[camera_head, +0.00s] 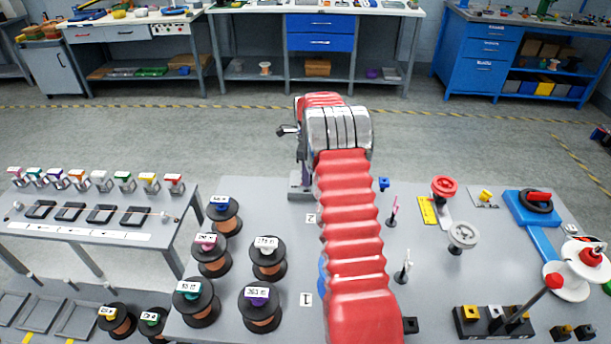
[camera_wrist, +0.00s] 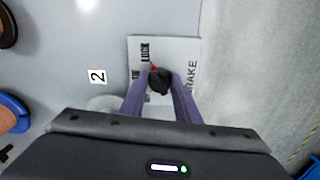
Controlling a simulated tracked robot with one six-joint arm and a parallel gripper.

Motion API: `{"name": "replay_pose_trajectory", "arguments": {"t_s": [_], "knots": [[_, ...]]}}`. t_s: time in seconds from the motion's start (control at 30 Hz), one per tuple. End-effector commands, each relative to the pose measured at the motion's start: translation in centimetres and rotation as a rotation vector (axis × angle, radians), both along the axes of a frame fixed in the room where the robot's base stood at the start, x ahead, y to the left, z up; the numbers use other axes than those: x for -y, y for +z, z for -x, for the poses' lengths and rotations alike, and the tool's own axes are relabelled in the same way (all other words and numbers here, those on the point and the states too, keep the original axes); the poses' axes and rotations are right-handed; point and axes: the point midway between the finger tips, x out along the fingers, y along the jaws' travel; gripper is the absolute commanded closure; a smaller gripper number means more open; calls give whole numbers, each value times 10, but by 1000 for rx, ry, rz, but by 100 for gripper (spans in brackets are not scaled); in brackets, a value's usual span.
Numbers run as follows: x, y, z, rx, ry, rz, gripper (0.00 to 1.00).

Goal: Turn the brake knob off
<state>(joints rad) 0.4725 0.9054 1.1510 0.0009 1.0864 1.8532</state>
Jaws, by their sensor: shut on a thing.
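The brake knob (camera_wrist: 159,82) is a small dark knob with a red mark, in the upper middle of the wrist view. It sits on a light plate (camera_wrist: 188,50) lettered "LOCK" and "BRAKE"; part of the lettering is hidden. My gripper (camera_wrist: 160,88) has its two purple fingers on either side of the knob and is shut on it. In the head view my red arm reaches to the far edge of the table and hides the knob and fingertips. A grey block (camera_head: 299,188) shows beside the arm there.
Several copper wire spools (camera_head: 261,306) stand left of my arm on the grey table (camera_head: 235,190). To the right are a red knob (camera_head: 444,187), a grey pulley (camera_head: 463,235), thin upright posts and a blue lever fixture (camera_head: 530,213). The floor beyond is clear.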

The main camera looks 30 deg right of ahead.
Motion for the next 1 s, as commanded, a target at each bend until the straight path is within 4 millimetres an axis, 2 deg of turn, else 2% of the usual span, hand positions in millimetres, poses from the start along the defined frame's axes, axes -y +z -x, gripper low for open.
{"name": "replay_pose_trajectory", "arguments": {"t_s": [0.37, 1.0], "knots": [[3, 0, 0, 2, 175, 3, 94], [6, 0, 0, 4, 759, 9, 94]]}}
